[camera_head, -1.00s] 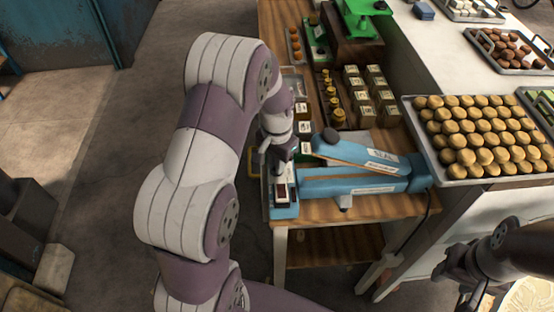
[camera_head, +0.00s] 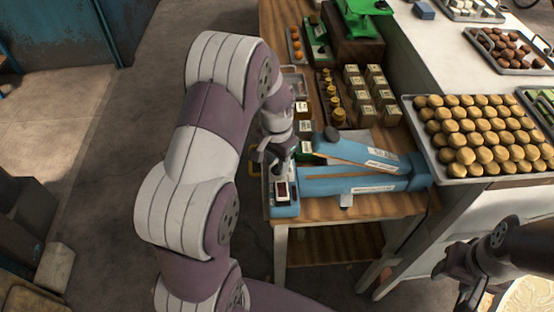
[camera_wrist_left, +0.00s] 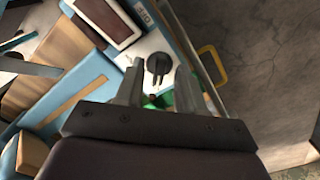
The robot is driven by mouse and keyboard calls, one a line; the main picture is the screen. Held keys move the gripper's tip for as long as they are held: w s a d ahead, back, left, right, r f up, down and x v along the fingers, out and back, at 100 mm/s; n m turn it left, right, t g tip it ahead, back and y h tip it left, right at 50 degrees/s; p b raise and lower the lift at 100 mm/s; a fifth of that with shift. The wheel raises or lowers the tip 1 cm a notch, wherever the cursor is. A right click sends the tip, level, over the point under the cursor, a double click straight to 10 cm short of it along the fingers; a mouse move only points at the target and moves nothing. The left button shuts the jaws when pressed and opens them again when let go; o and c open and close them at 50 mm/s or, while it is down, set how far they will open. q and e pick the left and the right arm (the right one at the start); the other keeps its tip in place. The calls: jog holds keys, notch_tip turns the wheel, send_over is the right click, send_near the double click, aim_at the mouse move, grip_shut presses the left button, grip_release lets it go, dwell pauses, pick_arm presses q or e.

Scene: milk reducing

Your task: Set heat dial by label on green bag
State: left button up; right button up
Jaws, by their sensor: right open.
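The heat dial is a black round knob (camera_wrist_left: 158,64) on a white panel of the blue sealer (camera_head: 350,184). My left gripper (camera_head: 268,164) is over the sealer's left end; the wrist view shows its fingers (camera_wrist_left: 158,78) open, one on each side of the knob. I cannot tell whether they touch it. A dark red display (camera_head: 282,191) sits beside the dial. Small labelled bags stand behind the sealer, one with green on it (camera_head: 306,148); its label is too small to read. A green patch (camera_wrist_left: 153,102) shows between my fingers. My right gripper (camera_head: 469,300) is open and empty at lower right.
The sealer's blue lever arm (camera_head: 358,152) is raised above its base. Brass weights (camera_head: 334,101) and boxes (camera_head: 373,92) stand behind it. A tray of round pastries (camera_head: 486,170) is to the right. Open floor lies left of the wooden table.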

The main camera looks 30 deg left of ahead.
aim_at(277, 165)
pick_arm(q)
jog(key=shift+r, duration=0.25)
notch_tip(277, 165, up, 12)
jog(key=shift+r+p, duration=0.15)
jog(key=shift+p, duration=0.3)
jog(key=s+d+f+n, duration=0.1)
jog(key=s+d+f, duration=0.1)
jog(key=s+d, duration=0.2)
jog(key=s+d+f+n+t, duration=0.1)
jog(key=s+d+f, duration=0.2)
jog(key=s, duration=0.6)
jog(key=shift+s+d, duration=0.2)
jog(key=shift+d, duration=0.15)
